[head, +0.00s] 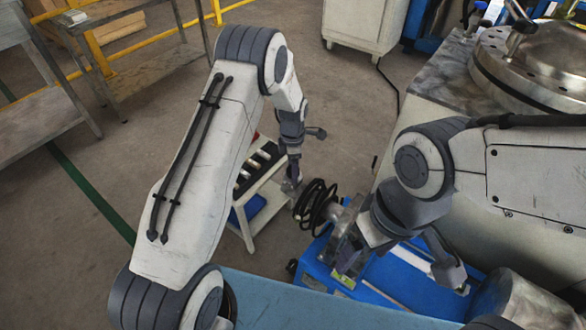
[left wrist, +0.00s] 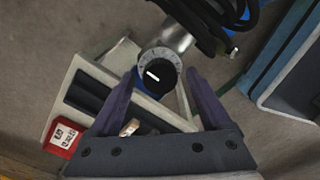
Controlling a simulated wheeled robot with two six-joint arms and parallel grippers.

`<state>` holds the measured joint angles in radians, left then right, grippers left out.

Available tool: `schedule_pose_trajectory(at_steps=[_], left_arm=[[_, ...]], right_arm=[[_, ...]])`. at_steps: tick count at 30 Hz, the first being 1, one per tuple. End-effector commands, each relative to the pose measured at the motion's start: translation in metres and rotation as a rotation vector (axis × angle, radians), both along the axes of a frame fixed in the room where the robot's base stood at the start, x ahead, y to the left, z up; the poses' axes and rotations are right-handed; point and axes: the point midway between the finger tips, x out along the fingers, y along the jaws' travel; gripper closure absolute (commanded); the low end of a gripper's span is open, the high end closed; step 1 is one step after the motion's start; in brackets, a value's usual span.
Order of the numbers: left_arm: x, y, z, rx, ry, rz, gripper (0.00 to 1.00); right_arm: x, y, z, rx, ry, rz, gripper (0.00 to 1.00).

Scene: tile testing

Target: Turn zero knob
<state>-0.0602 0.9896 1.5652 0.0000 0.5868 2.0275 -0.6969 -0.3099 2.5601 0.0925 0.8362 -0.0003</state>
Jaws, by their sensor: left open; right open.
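The zero knob (left wrist: 160,76) is a round black knob with a white pointer line, set on a pale dial ring at the end of a silver cylindrical body (left wrist: 176,38). My left gripper (left wrist: 163,80) is open in the left wrist view, with a finger on each side of the knob. I cannot tell whether the fingers touch it. In the head view my left gripper (head: 292,178) points down beside the cable coil, and the knob is not clearly visible there. My right gripper (head: 400,268) is open, above the blue work surface, with nothing seen between its fingers.
A black cable coil (head: 313,205) lies beside my left gripper. A white cart (head: 262,190) with dark slots stands behind it, and a red labelled box (left wrist: 62,137) sits at its edge. A blue bench (head: 385,290) is below my right gripper. A metal-lidded vessel (head: 545,65) stands at right.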

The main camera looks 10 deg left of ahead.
Motion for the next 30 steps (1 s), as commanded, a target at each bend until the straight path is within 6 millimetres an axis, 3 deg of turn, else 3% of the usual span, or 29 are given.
schedule_pose_trajectory(at_steps=[6,12,13,23,30], left_arm=[[0.0,0.0,0.0,0.0,0.0,0.0,0.18],[0.0,0.0,0.0,0.0,0.0,0.0,0.95],[0.0,0.0,0.0,0.0,0.0,0.0,1.0],[0.0,0.0,0.002,0.0,0.001,-0.046,1.0],[0.0,0.0,0.004,0.0,0.0,-0.193,1.0]], right_arm=[[0.0,0.0,0.0,0.0,0.0,0.0,0.19],[0.0,0.0,0.0,0.0,0.0,0.0,0.19],[0.0,0.0,0.0,0.0,0.0,0.0,0.19],[0.0,0.0,0.006,0.0,0.0,0.0,0.19],[0.0,0.0,0.022,0.0,0.0,0.0,0.19]])
